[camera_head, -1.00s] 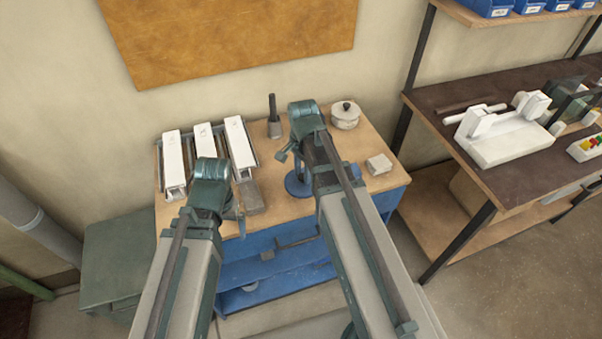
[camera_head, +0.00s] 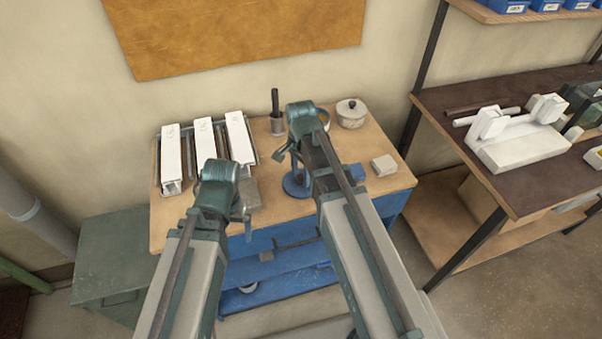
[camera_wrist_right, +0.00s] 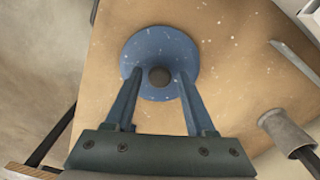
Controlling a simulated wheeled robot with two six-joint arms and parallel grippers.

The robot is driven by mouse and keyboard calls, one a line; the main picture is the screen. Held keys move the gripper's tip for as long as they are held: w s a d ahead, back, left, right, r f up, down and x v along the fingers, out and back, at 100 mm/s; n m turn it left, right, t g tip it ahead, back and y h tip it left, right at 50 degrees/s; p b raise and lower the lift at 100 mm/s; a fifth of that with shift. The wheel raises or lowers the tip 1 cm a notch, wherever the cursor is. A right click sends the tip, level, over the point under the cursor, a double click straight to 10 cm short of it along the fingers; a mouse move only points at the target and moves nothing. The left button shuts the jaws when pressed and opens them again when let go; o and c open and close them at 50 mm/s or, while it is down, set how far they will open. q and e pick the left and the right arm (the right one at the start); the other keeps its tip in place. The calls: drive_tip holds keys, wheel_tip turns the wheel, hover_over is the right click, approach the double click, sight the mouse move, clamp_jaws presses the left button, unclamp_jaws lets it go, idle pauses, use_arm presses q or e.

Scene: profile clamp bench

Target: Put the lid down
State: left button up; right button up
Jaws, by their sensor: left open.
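A blue round lid (camera_head: 296,186) with a dark knob lies on the wooden bench top, low in front of my right gripper (camera_head: 291,160). The right wrist view shows the lid (camera_wrist_right: 188,52) from above.
White profiles (camera_head: 205,140) lie in a rack at the bench's left. A grey cup (camera_head: 277,126) holding a dark rod and a lidded pale pot (camera_head: 351,114) stand at the back. A pale block (camera_head: 384,165) is at the right. A second table (camera_head: 455,125) stands further right.

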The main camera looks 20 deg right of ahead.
sight(301, 176)
drive_tip(key=shift+o, duration=0.3)
drive_tip(key=shift+r, duration=0.15)
wheel_tip(301, 176, up, 12)
drive_tip(key=p, duration=1.2)
drive_tip(key=s+a+n+h, duration=0.1)
drive_tip(key=s+a+n, duration=0.9)
drive_tip(key=s+n, duration=0.4)
drive_tip(key=n, duration=0.2)
drive_tip(key=shift+s+a+n, duration=0.15)
drive_tip(key=shift+a+n, duration=0.1)
drive_tip(key=shift+n, duration=0.15)
drive_tip(key=shift+r, duration=0.1)
wheel_tip(301, 176, down, 4)
drive_tip(key=b, duration=0.3)
drive_tip(key=shift+r, duration=0.2)
